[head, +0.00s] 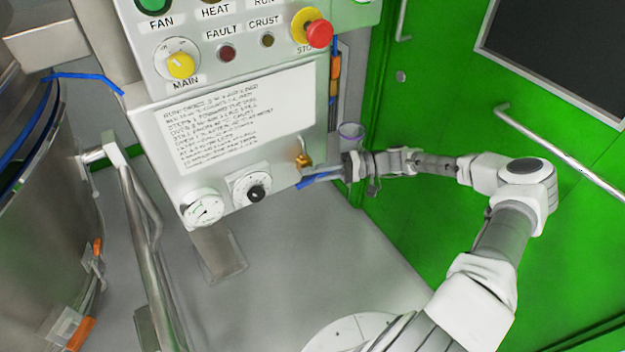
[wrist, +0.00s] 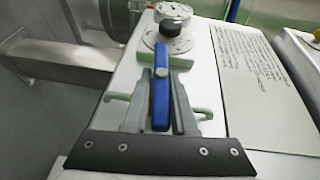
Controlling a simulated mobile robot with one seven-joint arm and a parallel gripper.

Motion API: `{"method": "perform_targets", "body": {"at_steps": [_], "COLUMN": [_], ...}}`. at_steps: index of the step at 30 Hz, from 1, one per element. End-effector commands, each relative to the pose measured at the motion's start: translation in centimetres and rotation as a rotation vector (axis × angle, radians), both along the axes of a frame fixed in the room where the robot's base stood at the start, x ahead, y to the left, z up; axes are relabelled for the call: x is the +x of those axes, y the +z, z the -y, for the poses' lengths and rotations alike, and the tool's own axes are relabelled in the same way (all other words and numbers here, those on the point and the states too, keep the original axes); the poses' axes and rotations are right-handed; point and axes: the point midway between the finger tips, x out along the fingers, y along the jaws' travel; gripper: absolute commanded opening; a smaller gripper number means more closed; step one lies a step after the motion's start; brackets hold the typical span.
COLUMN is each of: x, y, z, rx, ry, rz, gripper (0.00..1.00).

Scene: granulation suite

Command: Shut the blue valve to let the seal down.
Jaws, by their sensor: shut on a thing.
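The blue valve handle (head: 318,180) shows in the head view at the lower right corner of the control panel, just below a brass fitting (head: 304,159). It lies nearly level there, one end tilted slightly down to the left. My gripper (wrist: 160,80) is shut on this handle. In the head view my gripper (head: 346,166) reaches in from the right and hides the handle's right end.
The panel (head: 142,75) carries a yellow MAIN knob (head: 180,65), a red stop button (head: 319,34), a gauge (head: 203,207) and a black-knobbed dial (head: 255,191). A steel vessel (head: 40,220) stands left. A green door (head: 450,90) with a long handle is behind my arm.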

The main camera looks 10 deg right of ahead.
Motion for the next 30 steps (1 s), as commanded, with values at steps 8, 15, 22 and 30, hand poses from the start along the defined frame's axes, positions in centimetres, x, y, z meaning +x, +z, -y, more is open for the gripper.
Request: {"method": "perform_targets", "body": {"at_steps": [8, 15, 22, 30], "x": [-0.12, -0.14, -0.17, -0.13], "y": [-0.17, -0.04, -0.03, -0.03], "z": [-0.13, -0.15, -0.18, -0.15], "rx": [0.094, 0.114, 0.114, 0.114], "ry": [0.005, 0.005, 0.006, 0.005], "rz": [-0.032, -0.039, -0.04, -0.039], "gripper": [0.0, 0.0, 0.0, 0.55]}}
